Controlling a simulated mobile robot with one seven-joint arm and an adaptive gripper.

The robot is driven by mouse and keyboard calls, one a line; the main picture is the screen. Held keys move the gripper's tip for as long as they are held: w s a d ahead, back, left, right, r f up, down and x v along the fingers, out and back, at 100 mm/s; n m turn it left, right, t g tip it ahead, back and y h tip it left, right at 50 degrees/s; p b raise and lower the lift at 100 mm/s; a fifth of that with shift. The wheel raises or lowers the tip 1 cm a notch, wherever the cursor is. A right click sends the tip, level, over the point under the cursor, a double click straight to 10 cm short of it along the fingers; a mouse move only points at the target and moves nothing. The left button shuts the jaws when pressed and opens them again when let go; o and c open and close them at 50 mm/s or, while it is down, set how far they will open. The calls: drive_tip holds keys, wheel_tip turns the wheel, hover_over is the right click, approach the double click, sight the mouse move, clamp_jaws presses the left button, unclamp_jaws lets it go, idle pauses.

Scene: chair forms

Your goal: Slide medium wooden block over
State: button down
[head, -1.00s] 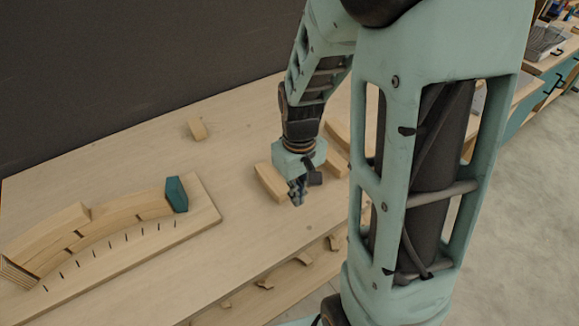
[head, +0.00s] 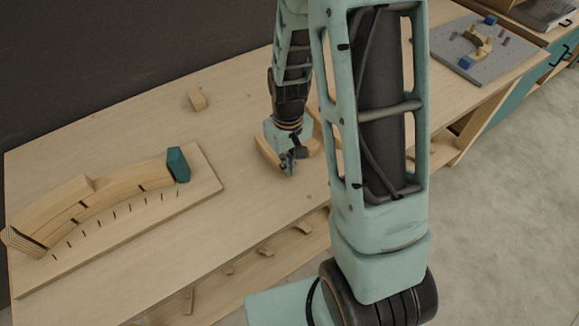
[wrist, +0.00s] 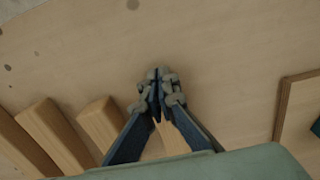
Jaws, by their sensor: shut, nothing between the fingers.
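Several pale wooden blocks lie around my gripper (head: 289,168). One wooden block (head: 265,151) shows just left of and behind it in the head view, and another (head: 313,144) shows to its right, partly hidden by my arm. My gripper (wrist: 159,90) is shut with nothing in it, pointing down low over the bench. In the wrist view one block (wrist: 177,141) sits partly hidden behind the fingers, and more lie in a row at left, including a near block (wrist: 101,124) and a middle block (wrist: 54,134). I cannot tell which is the medium one, or whether the fingers touch any.
A fixture board (head: 212,183) at left holds curved wooden pieces (head: 85,208) with a teal end block (head: 177,164). A small wooden block (head: 197,98) lies alone at the back. Bare bench lies between board and gripper. A grey board (head: 500,55) stands at far right.

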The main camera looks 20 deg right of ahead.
sight(233, 105)
drive_tip(key=w+a, duration=0.3)
drive_tip(key=w, duration=0.7)
drive_tip(key=w+a, duration=0.4)
drive_tip(key=w, duration=0.7)
drive_tip(key=w+a+b, duration=0.1)
drive_tip(key=w+a, duration=0.2)
drive_tip(key=w, duration=0.7)
drive_tip(key=shift+w+a, duration=0.2)
drive_tip(key=shift+w, duration=0.15)
